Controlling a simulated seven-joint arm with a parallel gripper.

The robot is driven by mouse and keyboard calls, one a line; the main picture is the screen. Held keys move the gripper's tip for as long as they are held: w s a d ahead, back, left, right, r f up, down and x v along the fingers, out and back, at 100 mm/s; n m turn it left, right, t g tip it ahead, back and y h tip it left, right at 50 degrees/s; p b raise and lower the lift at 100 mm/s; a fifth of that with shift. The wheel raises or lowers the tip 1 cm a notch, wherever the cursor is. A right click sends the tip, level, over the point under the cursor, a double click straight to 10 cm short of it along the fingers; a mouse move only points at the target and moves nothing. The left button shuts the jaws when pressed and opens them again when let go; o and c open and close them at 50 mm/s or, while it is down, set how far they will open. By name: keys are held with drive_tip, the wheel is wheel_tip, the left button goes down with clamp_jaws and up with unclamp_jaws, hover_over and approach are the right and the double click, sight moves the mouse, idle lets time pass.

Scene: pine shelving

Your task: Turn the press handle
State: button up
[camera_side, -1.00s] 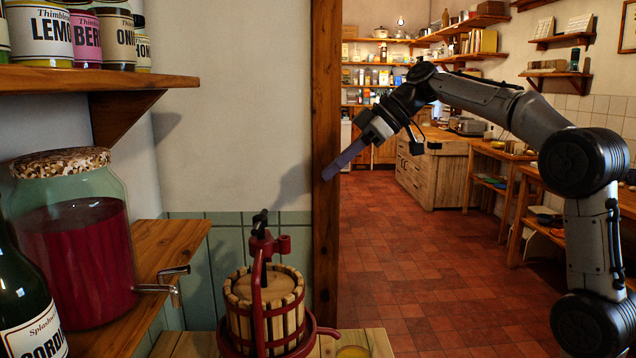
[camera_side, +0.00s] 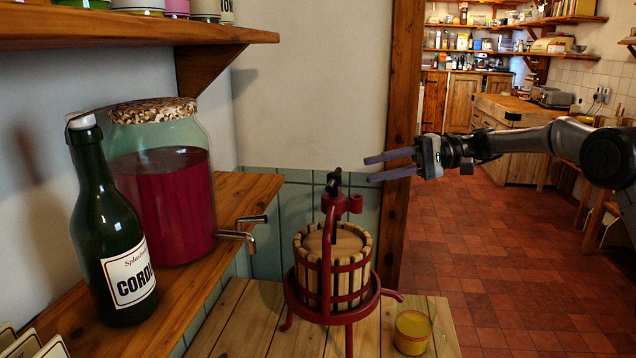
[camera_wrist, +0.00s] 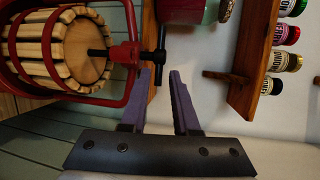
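The wooden fruit press (camera_side: 336,262) with red metal hoops and frame stands upright on a slatted wooden table. Its black handle (camera_side: 334,181) is a short bar on top of the screw, above the red crosspiece. My gripper (camera_side: 369,169) is open and empty, to the right of the handle at about its height, with fingers pointing left. A gap shows between the fingertips and the handle. In the wrist view the handle (camera_wrist: 160,52) lies just beyond the open fingertips (camera_wrist: 160,74), lined up with the space between them. My gripper touches nothing.
A glass of yellow juice (camera_side: 412,332) stands beside the press at the right. A green cordial bottle (camera_side: 112,235) and a large red-filled jar (camera_side: 165,190) with a tap (camera_side: 240,237) are on the left shelf. A wooden post (camera_side: 403,130) rises behind my fingers.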

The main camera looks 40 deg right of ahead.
sight(334, 179)
drive_tip(key=x, duration=1.2)
drive_tip(key=shift+a, duration=0.1)
clamp_jaws()
